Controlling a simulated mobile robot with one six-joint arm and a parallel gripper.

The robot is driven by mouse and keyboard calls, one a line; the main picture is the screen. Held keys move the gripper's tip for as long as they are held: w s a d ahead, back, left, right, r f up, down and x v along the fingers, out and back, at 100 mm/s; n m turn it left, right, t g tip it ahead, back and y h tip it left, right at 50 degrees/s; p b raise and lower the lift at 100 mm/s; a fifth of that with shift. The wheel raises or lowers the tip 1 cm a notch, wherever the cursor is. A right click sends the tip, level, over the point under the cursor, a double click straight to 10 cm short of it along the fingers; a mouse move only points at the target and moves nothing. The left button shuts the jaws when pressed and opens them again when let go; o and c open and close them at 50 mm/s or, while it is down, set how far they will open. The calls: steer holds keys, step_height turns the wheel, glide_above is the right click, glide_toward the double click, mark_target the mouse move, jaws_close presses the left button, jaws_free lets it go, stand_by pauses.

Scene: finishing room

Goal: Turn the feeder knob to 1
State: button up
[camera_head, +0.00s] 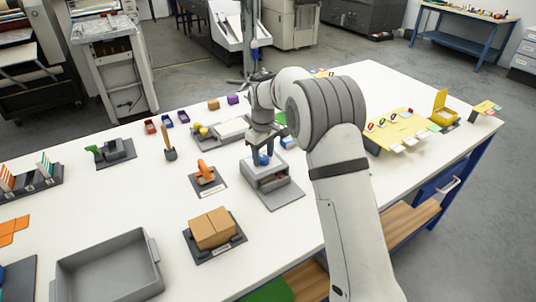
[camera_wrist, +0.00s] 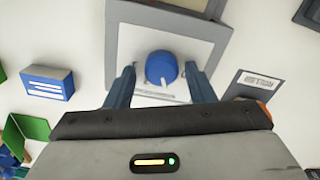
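The feeder is a grey box (camera_head: 275,187) on a grey base plate, on the white table in the head view. Its blue round knob (camera_wrist: 161,67) shows in the wrist view, with a white pointer mark toward the bottom of the picture. My gripper (camera_wrist: 158,80) is open, with one blue-grey finger on each side of the knob and a visible gap to it on both sides. In the head view my gripper (camera_head: 262,158) points down over the feeder and partly hides the knob. The scale markings beside the knob are too small to read.
An orange-handled tool (camera_head: 205,171) on a dark plate stands left of the feeder. Brown boxes (camera_head: 211,229) sit on a plate in front. A yellow rack (camera_head: 400,131) stands at the right.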

mark_target(264, 156)
steer(key=shift+o, duration=0.3)
steer(key=shift+r+b, duration=0.5)
steer(key=shift+r, duration=3.4)
steer(key=shift+s+d+r, duration=0.1)
